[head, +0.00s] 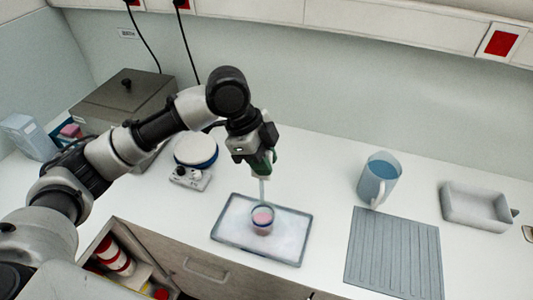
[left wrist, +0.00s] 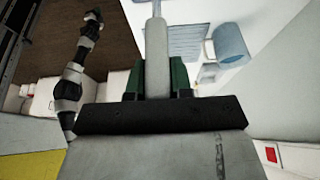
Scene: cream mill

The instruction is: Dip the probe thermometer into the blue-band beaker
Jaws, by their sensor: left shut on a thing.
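My left gripper (head: 262,164) is shut on the probe thermometer (head: 262,188), above the tray. The pale thermometer points down, roughly upright. It also shows in the left wrist view (left wrist: 157,60), between the green finger pads. A small clear beaker (head: 262,228) with pink contents and a dark bluish band near its rim stands directly below, on the tray (head: 226,237). The thermometer's lower end overlaps the beaker's rim in the head view; I cannot tell whether it is inside. An arm of mine (left wrist: 68,90) shows in the left wrist view, but its jaws are too small to read.
A blue jug (head: 378,180) stands to the right, behind a grey ribbed mat (head: 394,252). A grey open dish (head: 476,206) is farther right. A round-topped device (head: 194,160) and a steel lidded box (head: 125,98) stand left. An open drawer (head: 150,274) is below the counter's front edge.

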